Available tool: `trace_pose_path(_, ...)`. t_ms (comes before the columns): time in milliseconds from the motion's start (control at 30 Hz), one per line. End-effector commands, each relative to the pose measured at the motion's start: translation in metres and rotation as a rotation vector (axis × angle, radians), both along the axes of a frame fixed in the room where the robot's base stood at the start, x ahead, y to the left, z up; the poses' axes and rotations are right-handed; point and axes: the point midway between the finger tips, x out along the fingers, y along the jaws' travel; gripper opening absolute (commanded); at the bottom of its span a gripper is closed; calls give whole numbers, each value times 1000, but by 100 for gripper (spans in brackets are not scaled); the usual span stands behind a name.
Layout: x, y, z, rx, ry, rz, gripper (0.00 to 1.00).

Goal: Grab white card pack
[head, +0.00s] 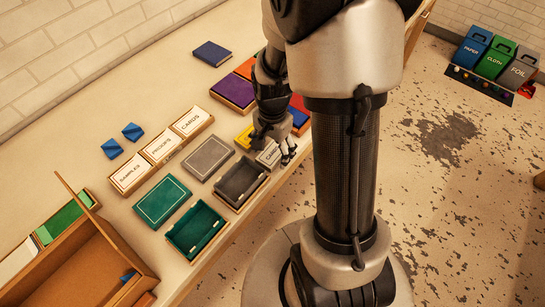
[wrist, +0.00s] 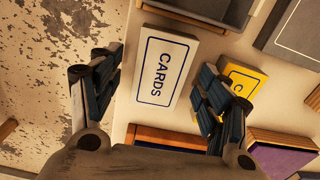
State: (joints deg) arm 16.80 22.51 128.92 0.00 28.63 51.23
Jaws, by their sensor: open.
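The white card pack, marked CARDS in a blue frame, lies flat on the table in the wrist view (wrist: 172,50). In the head view it is partly hidden by my gripper, with its label end showing (head: 267,158). My gripper (wrist: 153,78) is open and empty, with one finger pair on each side of the pack. It is also low over the table edge in the head view (head: 284,150). The left fingers look apart from the pack. I cannot tell whether the right fingers touch it.
A yellow pack (wrist: 246,78) lies close beside the right fingers. An open grey box (head: 241,182) stands next to the white pack. A purple box (head: 233,92) and orange-edged boxes are behind. A tray labelled SAMPLES, PROOFS and CARDS (head: 187,145) is further left. The table edge is near.

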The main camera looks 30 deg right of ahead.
Motion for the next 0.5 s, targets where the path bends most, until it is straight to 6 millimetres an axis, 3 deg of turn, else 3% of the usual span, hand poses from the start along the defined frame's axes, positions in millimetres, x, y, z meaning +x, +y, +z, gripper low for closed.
trace_pose_path(200, 1, 0, -1, -1, -1, 0, 70)
trace_pose_path(500, 1, 0, -1, -1, -1, 0, 51)
